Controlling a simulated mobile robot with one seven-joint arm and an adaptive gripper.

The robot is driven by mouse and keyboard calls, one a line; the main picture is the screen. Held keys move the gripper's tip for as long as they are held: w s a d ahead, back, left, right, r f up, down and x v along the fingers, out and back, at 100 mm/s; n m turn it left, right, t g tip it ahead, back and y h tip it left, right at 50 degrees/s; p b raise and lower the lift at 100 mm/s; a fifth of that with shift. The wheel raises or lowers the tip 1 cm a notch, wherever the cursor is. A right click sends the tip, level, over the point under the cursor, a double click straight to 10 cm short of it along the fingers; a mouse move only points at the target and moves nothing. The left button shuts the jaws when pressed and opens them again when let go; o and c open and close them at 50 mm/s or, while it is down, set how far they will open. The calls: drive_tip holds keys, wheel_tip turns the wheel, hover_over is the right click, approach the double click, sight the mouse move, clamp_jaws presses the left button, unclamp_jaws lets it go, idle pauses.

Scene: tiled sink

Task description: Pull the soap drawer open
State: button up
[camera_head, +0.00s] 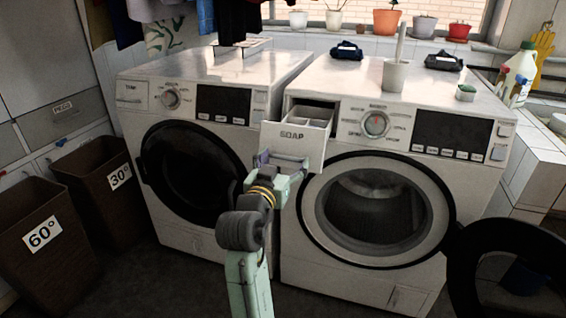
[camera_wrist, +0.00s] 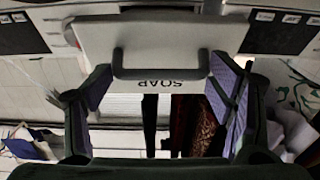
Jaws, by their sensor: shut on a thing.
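The soap drawer (camera_head: 314,140) is at the upper left of the right washing machine (camera_head: 350,262). It stands out from the machine's front, and its inner compartments show from above. In the wrist view its white front (camera_wrist: 190,34) is upside down, with a dark handle (camera_wrist: 160,72) and the word SOAP. My gripper (camera_head: 277,162) is at the drawer's front, just below the label in the head view. Its two purple-padded fingers are at either end of the handle and are shut on it. The exact finger contact is partly hidden.
The right machine's round door (camera_head: 508,270) hangs open to the right. The left washing machine (camera_head: 190,245) has its dark door closed. Two brown bins (camera_head: 45,268) stand at the left. A cup (camera_head: 394,76) and small items sit on the right machine's top.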

drive_tip(key=shift+s+d+r, duration=0.15)
drive_tip(key=shift+s+d, duration=0.1)
drive_tip(key=shift+d, duration=0.1)
drive_tip(key=o, duration=1.5)
drive_tip(key=shift+o, duration=0.2)
drive_tip(key=shift+a, duration=0.2)
drive_tip(key=shift+s+a, duration=0.1)
drive_tip(key=shift+s, duration=0.1)
drive_tip(key=v, duration=0.7)
